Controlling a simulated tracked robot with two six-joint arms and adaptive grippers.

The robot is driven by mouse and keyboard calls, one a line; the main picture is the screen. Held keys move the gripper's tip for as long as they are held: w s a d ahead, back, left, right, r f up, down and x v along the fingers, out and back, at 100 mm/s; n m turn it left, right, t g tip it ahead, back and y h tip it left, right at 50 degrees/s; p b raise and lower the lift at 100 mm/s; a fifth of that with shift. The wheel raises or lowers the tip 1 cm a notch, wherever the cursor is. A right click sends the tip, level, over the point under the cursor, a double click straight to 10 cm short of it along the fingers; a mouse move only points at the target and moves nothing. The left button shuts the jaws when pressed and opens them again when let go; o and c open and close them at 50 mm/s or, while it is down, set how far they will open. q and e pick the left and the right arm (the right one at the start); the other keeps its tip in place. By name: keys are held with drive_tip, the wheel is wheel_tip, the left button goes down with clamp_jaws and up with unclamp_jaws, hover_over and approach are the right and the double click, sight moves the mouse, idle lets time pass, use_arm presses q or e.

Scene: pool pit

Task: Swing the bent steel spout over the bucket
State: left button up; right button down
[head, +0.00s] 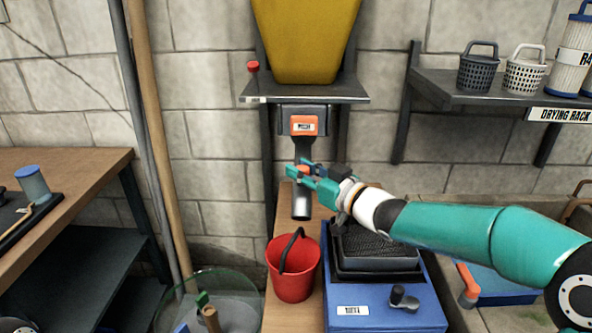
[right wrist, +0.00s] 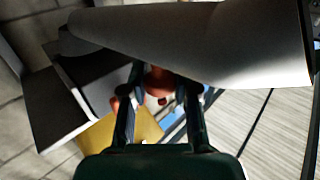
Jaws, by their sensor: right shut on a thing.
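The bent steel spout (head: 301,203) hangs down from the housing with the orange label (head: 304,125), below the yellow hopper. Its open end is just above and behind the red bucket (head: 293,268) in the head view; I cannot tell whether it is over the opening. The bucket stands upright with its dark handle raised. My right gripper (head: 303,171) reaches in from the right and is shut on the spout's orange grip. In the right wrist view, the grey spout (right wrist: 200,40) crosses the top, and my fingers (right wrist: 158,95) are around the orange-red part. My left gripper is out of view.
The yellow hopper (head: 305,40) stands on a wall shelf (head: 330,92). A blue machine (head: 385,310) with a black tray is right of the bucket. A clear round basin (head: 240,285) is at lower left. A wooden bench (head: 85,165) is at far left.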

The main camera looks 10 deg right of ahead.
drive_tip(key=c, duration=1.3)
unclamp_jaws()
drive_tip(key=shift+w+d+r, duration=0.1)
drive_tip(key=shift+d+r, duration=0.15)
drive_tip(key=o, duration=0.4)
drive_tip(key=shift+w+f, duration=0.15)
drive_tip(key=shift+a, duration=0.1)
drive_tip(key=shift+s, duration=0.2)
drive_tip(key=v, duration=1.2)
